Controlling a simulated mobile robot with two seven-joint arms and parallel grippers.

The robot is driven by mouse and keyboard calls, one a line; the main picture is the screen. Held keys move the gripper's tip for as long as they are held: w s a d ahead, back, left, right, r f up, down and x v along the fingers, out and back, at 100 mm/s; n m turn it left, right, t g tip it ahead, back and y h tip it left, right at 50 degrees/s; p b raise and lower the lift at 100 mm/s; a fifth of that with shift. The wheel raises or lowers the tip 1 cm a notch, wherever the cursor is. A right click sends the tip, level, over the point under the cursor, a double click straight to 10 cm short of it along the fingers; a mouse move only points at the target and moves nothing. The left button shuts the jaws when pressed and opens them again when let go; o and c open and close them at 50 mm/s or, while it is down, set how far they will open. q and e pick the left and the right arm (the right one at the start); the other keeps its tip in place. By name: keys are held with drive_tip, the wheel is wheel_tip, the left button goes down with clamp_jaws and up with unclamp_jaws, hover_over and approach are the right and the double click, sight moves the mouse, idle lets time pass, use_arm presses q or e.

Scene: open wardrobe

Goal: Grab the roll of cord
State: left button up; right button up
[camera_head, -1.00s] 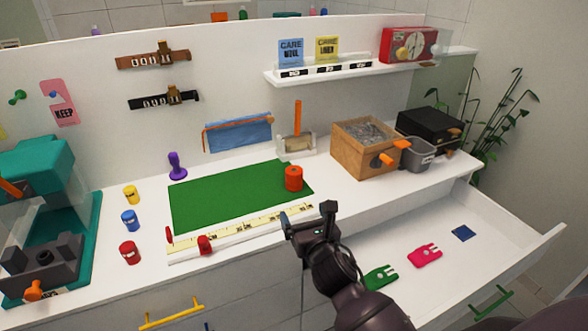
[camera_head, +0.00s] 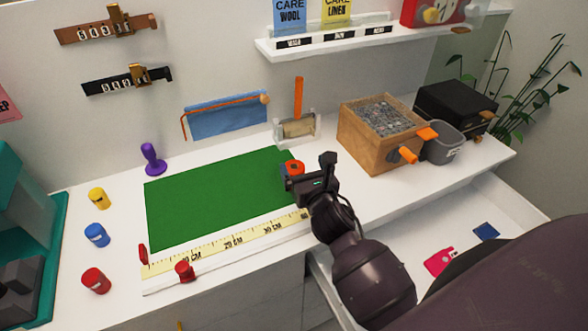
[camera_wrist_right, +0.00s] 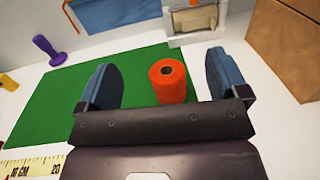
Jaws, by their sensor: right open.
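The roll of cord (camera_head: 294,166) is an orange-red upright cylinder with a dark hole in its top. It stands at the right end of the green mat (camera_head: 205,200). In the head view my right gripper (camera_head: 306,172) is beside it and hides its lower part. In the right wrist view the roll (camera_wrist_right: 168,82) shows upright between the two blue finger pads, closer to the right one. My right gripper (camera_wrist_right: 162,78) is open and empty. I cannot tell whether it touches the roll. My left gripper is not in view.
A ruler strip (camera_head: 235,243) with a red knob runs along the mat's front. A clear holder (camera_head: 297,128) and a wooden box (camera_head: 378,138) stand behind and to the right. Yellow, blue and red spools stand left. An open drawer (camera_head: 410,225) lies at the right.

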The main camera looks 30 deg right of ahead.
sight(294, 169)
drive_tip(key=f, duration=0.2)
drive_tip(key=f+b, duration=0.1)
drive_tip(key=f, duration=0.4)
drive_tip(key=shift+w+f+b, duration=0.1)
drive_tip(key=shift+w+b, duration=0.15)
drive_tip(key=shift+b, duration=0.1)
drive_tip(key=shift+w+d, duration=0.2)
drive_tip(key=shift+w, duration=0.85)
drive_tip(key=shift+w+d, duration=0.2)
drive_tip(key=shift+w, duration=0.95)
drive_tip(key=shift+w+d, duration=0.15)
drive_tip(key=shift+w, duration=1)
drive_tip(key=c, duration=1)
